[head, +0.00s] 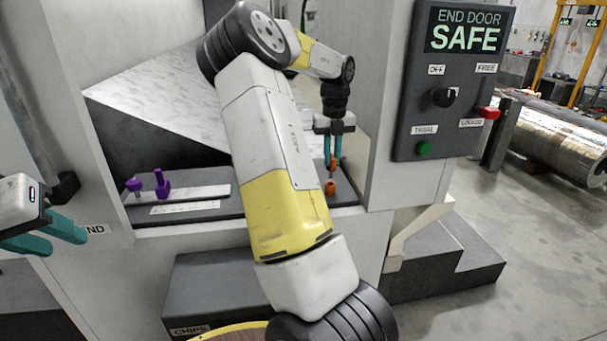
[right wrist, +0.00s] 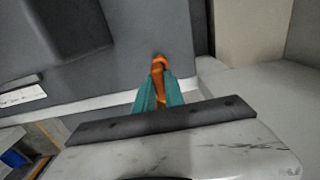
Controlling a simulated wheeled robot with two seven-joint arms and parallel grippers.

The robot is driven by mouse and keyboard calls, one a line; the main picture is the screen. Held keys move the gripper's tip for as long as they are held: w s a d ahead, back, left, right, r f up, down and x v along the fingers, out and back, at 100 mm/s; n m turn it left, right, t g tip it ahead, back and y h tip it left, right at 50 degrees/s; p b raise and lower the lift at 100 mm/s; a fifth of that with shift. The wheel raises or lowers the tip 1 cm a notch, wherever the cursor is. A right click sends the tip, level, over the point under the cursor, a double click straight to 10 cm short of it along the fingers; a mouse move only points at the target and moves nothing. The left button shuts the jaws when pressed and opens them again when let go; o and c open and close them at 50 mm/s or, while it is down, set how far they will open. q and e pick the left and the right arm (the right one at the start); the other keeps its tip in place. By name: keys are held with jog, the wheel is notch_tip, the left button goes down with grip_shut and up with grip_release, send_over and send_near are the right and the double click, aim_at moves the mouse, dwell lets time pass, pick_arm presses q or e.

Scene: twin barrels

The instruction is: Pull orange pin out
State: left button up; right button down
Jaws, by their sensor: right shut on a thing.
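The orange pin (head: 333,161) shows between the teal fingertips of my right gripper (head: 333,158), over the right end of the dark ledge. The right gripper points down and is shut on it. An orange piece (head: 330,187) stands just below on the ledge. In the right wrist view, the orange pin (right wrist: 160,84) lies between the teal fingers (right wrist: 159,92), with a rounded orange end beyond them. I cannot tell whether the pin is still inside the lower piece. My left gripper (head: 50,236) is at the left edge, fingers apart and empty.
Two purple pieces (head: 161,184) stand on the ledge's left part, near a light plate (head: 190,193). The control box (head: 450,80) reads "END DOOR SAFE", with a black knob, red piece and green button. Housing walls flank the opening. My right arm hides the middle.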

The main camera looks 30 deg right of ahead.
aim_at(332, 156)
jog(key=shift+r, duration=1.9)
